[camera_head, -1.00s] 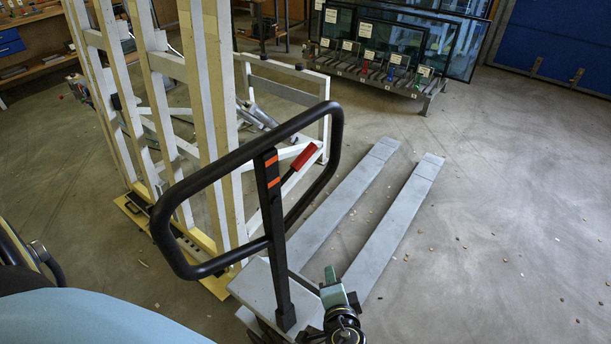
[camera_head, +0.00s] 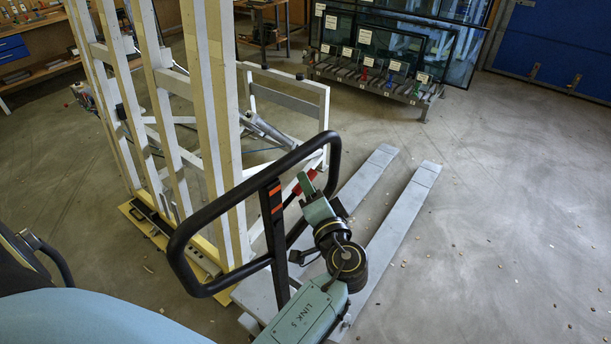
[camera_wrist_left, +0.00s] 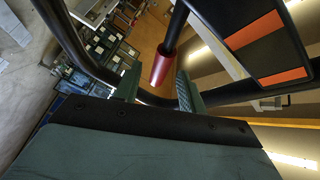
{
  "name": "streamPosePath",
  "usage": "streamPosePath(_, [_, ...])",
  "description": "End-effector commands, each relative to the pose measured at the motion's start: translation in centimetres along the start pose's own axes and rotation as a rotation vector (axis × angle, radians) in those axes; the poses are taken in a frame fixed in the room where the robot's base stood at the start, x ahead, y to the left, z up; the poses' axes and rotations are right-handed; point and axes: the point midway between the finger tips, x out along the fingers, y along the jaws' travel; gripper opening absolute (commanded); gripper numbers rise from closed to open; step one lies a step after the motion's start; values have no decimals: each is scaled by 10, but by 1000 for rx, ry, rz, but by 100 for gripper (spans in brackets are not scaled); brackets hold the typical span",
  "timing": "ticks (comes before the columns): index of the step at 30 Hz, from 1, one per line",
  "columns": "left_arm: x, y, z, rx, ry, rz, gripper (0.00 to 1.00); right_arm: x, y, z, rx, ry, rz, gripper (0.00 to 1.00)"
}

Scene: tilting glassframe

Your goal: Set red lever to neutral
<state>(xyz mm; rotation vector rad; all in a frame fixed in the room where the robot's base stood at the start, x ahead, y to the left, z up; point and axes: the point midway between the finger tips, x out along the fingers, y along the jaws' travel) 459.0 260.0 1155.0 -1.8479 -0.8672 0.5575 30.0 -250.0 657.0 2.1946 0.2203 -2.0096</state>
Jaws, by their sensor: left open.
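The red lever (camera_head: 298,189) sits inside the black loop handle (camera_head: 222,205) of a pallet truck. Its red grip is partly hidden by my left gripper (camera_head: 308,182) in the head view. In the left wrist view the red lever (camera_wrist_left: 162,66) points in between the two fingers of my left gripper (camera_wrist_left: 157,88). The fingers are open, one on each side of the grip, and I see gaps between them and it. The handle's black post with orange stripes (camera_wrist_left: 262,40) is close on the right there. My right gripper is not in view.
The pallet truck's grey forks (camera_head: 401,220) stretch away to the right. A tall cream and white frame (camera_head: 215,130) stands just left of the handle. A rack of glass panes (camera_head: 370,72) is at the back.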

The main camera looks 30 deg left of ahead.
Motion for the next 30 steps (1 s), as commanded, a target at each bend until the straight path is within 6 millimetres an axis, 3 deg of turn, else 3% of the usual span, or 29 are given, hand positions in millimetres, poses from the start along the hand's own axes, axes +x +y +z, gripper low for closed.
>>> streamPosePath(6, [26,0,0,1,0,0,41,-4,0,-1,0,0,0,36])
streamPosePath(17, [32,0,0,0,0,1,41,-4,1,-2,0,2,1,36])
streamPosePath(27, [32,0,0,0,0,1,0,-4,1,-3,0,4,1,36])
streamPosePath(30, [32,0,0,0,0,1,0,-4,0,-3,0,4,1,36])
